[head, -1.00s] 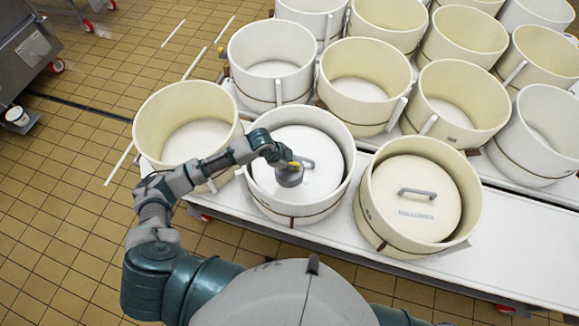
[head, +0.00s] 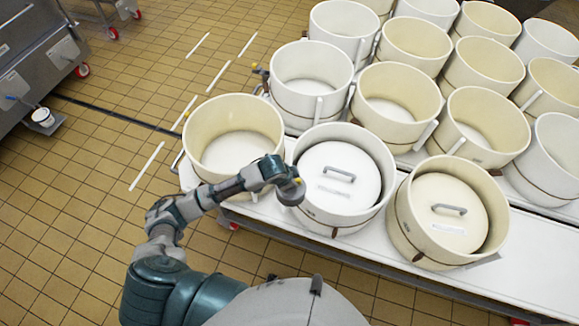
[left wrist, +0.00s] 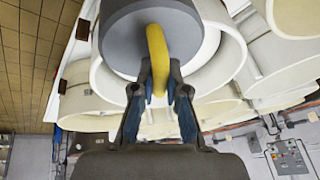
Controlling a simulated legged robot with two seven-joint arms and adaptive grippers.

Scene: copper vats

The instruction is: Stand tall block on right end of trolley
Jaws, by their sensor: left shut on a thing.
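My left gripper (head: 283,180) is shut on the yellow handle (left wrist: 157,48) of a grey round thing (left wrist: 122,38). In the head view this grey thing (head: 291,195) hangs at the left rim of the middle front vat. Its height and underside are hidden, and I cannot tell whether it touches the rim. In the left wrist view my fingers (left wrist: 160,78) pinch the handle from both sides. The long white trolley (head: 535,268) carries the front row of vats, and its right part is bare. I see no separate tall block. My right gripper is not in view.
The left front vat (head: 235,117) is open. The middle one (head: 345,213) and the right one (head: 405,228) have handled lids inside. Several open vats stand behind. Tiled floor (head: 110,235) is free at left; a steel machine (head: 45,62) stands farther left.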

